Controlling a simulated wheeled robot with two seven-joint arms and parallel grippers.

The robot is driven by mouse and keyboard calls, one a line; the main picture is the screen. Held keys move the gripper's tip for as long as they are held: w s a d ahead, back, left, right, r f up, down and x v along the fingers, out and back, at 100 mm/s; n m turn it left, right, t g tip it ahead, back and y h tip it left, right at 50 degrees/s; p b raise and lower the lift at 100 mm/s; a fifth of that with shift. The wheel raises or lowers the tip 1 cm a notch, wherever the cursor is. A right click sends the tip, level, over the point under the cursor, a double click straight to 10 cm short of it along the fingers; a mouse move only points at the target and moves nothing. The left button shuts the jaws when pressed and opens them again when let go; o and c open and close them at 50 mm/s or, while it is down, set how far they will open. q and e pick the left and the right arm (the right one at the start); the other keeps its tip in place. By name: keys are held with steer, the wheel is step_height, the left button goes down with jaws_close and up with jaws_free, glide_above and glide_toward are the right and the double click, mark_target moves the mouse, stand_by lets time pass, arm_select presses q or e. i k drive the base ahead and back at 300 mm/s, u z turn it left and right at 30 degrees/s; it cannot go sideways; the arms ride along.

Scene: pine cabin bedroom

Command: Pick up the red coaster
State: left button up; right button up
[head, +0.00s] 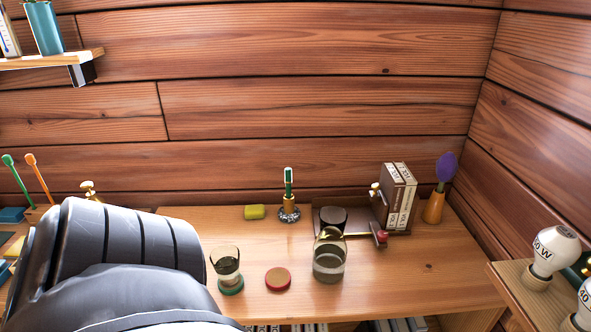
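The red coaster (278,279) is a small round disc lying flat on the wooden desk (440,285), near its front edge. Nothing stands on it. To its left a glass (226,262) stands on a green coaster (231,288). To its right is a larger clear glass vessel (329,262). A large dark, ribbed link of my own arm fills the lower left of the head view and hides the desk's left part. No fingers of either gripper show.
White bulbs (550,252) stand at right. The desk's right front is clear.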

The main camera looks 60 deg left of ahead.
mark_target(276, 279)
steer(key=k, duration=0.4)
steer(key=u, duration=1.15)
